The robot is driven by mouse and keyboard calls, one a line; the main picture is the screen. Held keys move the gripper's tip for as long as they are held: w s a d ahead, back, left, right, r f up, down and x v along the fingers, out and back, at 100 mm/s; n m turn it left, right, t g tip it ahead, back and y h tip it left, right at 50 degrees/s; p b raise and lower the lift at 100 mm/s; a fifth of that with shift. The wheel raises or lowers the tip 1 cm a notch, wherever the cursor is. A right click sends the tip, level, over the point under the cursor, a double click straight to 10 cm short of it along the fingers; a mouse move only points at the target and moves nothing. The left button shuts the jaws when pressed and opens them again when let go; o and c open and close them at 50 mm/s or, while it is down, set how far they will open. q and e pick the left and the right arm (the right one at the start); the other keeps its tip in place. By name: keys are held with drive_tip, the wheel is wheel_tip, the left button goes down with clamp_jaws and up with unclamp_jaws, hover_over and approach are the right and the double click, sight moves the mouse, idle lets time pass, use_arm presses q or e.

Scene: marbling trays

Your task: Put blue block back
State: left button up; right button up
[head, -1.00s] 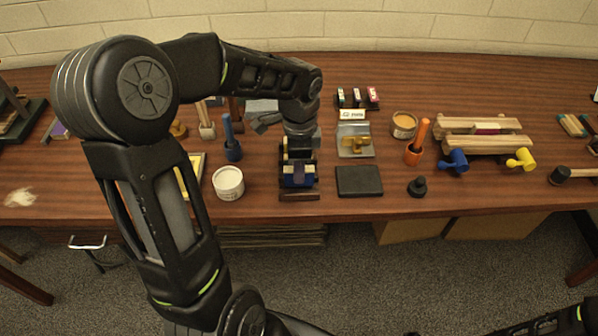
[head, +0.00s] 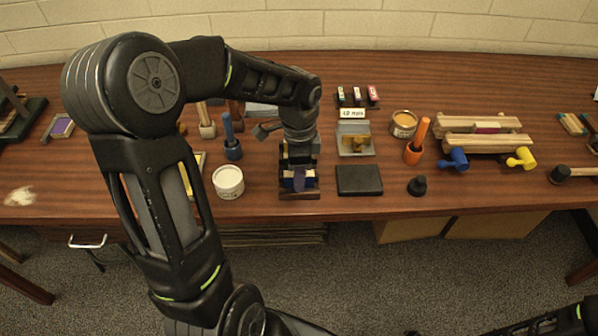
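My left gripper (head: 299,166) points down over a small dark wooden rack (head: 299,195) near the front edge of the table. The blue block (head: 286,183) is between its fingers, low in the rack, with a greyish-purple piece showing across its middle. The gripper appears shut on the block; the fingertips are mostly hidden by the gripper body. I cannot tell whether the block touches the rack's floor. Part of my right arm shows at the bottom right; its gripper is out of view.
A white tub (head: 228,182) and a blue-handled tool (head: 232,148) stand left of the rack. An orange tool (head: 413,153) and a black knob (head: 417,186) stand farther right.

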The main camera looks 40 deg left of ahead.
use_arm(q)
drive_tip(key=shift+r, duration=0.1)
wheel_tip(320, 180, up, 12)
drive_tip(key=shift+b, duration=0.3)
idle(0.7)
